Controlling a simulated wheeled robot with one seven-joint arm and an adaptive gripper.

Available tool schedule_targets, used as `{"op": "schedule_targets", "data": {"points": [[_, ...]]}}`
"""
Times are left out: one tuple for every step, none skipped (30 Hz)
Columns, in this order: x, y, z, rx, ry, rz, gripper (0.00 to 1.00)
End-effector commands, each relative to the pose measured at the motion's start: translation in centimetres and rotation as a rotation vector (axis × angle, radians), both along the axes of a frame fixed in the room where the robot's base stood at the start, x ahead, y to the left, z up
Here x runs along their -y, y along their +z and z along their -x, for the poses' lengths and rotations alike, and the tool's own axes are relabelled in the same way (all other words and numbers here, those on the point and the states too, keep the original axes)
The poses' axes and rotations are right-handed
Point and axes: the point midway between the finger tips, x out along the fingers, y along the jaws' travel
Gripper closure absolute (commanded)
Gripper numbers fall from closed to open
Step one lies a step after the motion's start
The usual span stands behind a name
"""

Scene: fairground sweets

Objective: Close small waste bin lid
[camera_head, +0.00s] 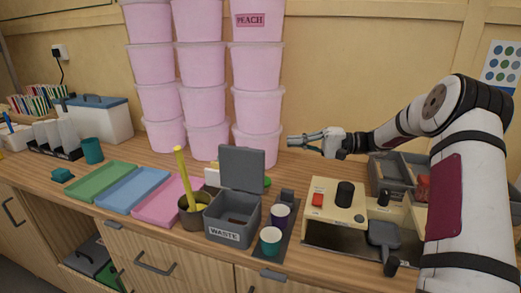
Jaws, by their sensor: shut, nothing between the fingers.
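The small waste bin (230,232) is a grey box with a "WASTE" label on its front, standing near the counter's front edge. Its grey lid (242,168) stands upright at the back of the opening, so the bin is open. My gripper (291,142) is shut and empty. It is in the air to the right of the lid and above it in the picture, pointing left, and does not touch the lid.
A brown pot (191,214) with a yellow stick stands left of the bin. A beige machine (335,205) is further right. Stacked pink tubs (258,110) stand behind.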

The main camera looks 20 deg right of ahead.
Motion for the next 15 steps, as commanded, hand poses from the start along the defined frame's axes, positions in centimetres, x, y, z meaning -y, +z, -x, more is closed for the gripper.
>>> {"op": "schedule_targets", "data": {"points": [[0.0, -0.1, -0.2, 0.004, -0.002, -0.006, 1.0], [-0.1, -0.1, -0.3, 0.006, -0.002, -0.007, 1.0], [-0.4, 0.0, -0.3, 0.006, -0.001, -0.007, 1.0], [-0.7, 0.0, -0.4, 0.006, -0.001, -0.007, 1.0], [-1.1, 0.0, -0.5, 0.006, 0.0, -0.007, 1.0], [-1.7, 0.1, -0.7, 0.005, 0.001, -0.008, 1.0], [-2.1, 0.1, -0.9, 0.005, 0.001, -0.007, 1.0], [-2.6, 0.1, -1.0, 0.005, 0.001, -0.007, 1.0], [-3.3, 0.1, -1.3, 0.004, 0.002, -0.007, 1.0], [-3.9, 0.1, -1.5, 0.003, 0.003, -0.006, 1.0], [-4.5, 0.1, -1.7, 0.003, 0.002, -0.006, 1.0], [-5.2, 0.1, -2.0, 0.004, 0.003, -0.007, 1.0], [-5.8, 0.1, -2.2, 0.004, 0.003, -0.007, 1.0], [-6.3, 0.0, -2.5, 0.003, 0.002, -0.006, 1.0], [-7.1, 0.0, -2.7, 0.003, 0.003, -0.006, 1.0]]}}
